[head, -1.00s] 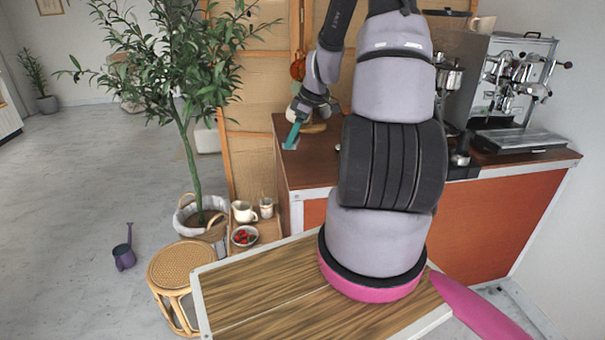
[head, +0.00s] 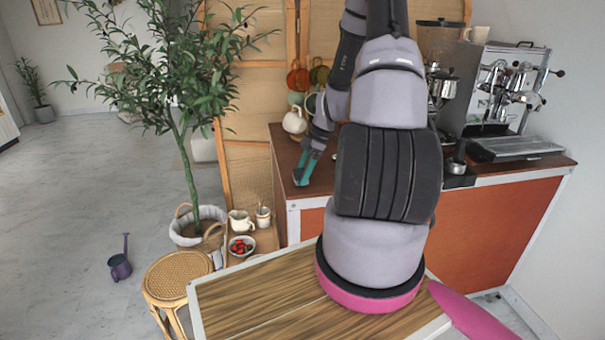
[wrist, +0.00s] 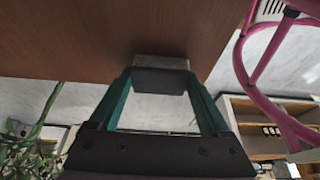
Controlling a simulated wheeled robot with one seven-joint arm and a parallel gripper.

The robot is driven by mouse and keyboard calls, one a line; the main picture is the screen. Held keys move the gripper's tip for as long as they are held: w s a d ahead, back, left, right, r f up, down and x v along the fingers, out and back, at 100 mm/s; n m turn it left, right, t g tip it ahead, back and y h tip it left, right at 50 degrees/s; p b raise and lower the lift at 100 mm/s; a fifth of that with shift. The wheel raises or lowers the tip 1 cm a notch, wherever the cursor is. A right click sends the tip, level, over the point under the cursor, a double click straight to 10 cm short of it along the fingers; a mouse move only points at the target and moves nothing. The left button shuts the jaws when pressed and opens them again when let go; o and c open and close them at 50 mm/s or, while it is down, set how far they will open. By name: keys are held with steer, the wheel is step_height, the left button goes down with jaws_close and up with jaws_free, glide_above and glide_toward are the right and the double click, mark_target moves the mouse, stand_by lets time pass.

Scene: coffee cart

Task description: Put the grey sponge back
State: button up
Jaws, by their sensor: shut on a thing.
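The grey sponge (wrist: 160,80) is a small block between the tips of the two teal fingers in the wrist view. My gripper (wrist: 161,84) is shut on it. The brown counter top (wrist: 90,40) fills the upper part of that view behind the sponge; I cannot tell whether the sponge touches it. In the head view my gripper (head: 301,178) points down over the counter top's left end (head: 286,150), near its front left corner. The sponge is too small there to make out clearly. I cannot pick out its resting place in either view.
A white pitcher (head: 294,121) stands behind my gripper, with several hanging cups beyond. An espresso machine (head: 510,90) fills the counter's right end. A leafy plant (head: 165,75) stands left of the counter. A wooden bench top (head: 250,297) lies in front.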

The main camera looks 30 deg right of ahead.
steer(key=shift+f, duration=0.3)
steer(key=o, duration=1.3)
steer(key=shift+c, duration=0.2)
steer(key=v, duration=1.2)
steer(key=a+r+m+h, duration=0.2)
steer(key=a+r+m, duration=0.15)
steer(key=r, duration=0.45)
steer(key=s+a+r+m+t, duration=0.3)
steer(key=s+a+r+m, duration=0.4)
steer(key=s+r, duration=0.2)
steer(key=s+a+r+m+t, duration=0.3)
steer(key=s+a+r+m, duration=0.5)
steer(key=r, duration=0.3)
steer(key=shift+s, duration=0.65)
